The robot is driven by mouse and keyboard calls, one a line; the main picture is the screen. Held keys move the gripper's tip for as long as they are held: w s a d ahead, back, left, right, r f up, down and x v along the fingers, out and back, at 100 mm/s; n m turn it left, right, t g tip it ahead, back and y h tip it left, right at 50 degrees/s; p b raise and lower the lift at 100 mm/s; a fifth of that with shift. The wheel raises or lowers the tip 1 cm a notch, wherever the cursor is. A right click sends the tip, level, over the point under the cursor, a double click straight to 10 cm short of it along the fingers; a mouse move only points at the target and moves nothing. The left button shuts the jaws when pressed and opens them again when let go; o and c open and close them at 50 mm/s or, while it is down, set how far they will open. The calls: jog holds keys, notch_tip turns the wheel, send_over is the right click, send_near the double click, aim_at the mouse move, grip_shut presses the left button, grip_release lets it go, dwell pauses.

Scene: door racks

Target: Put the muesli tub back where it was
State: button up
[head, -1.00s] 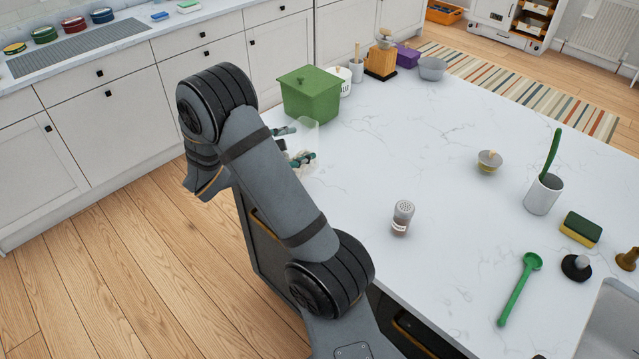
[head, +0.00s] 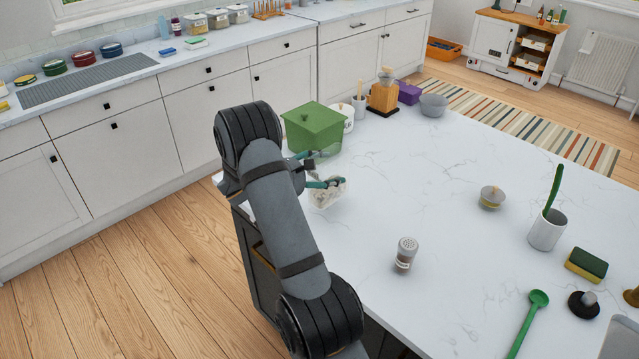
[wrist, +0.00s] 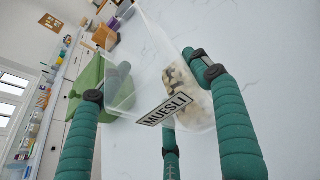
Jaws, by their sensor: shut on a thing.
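The muesli tub (wrist: 183,85) is a clear container with a "MUESLI" label and pale contents gathered at one end. In the wrist view it lies between the green fingers of my gripper (wrist: 160,88), which are shut on it. In the head view my gripper (head: 318,168) holds the tub (head: 327,192) at the island's left edge, in front of the green box. The tub looks tilted. I cannot tell whether it touches the counter. My arm hides part of this area.
The green lidded box (head: 314,128) is close behind my gripper, with a white canister (head: 343,112) beside it. A shaker (head: 405,253) and a small lidded jar (head: 492,197) stand on the white island (head: 420,180). The island's middle is mostly clear.

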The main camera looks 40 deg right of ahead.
jog(key=shift+w+a+f, duration=0.35)
jog(key=shift+w+a, duration=0.05)
jog(key=shift+a, duration=0.05)
notch_tip(320, 180, down, 4)
jog(key=shift+w+f+p, duration=0.1)
jog(key=shift+p, duration=0.6)
jog(key=shift+f+b, duration=0.15)
jog(key=shift+b, duration=0.15)
jog(key=o, duration=1.4)
jog(key=shift+o, duration=0.4)
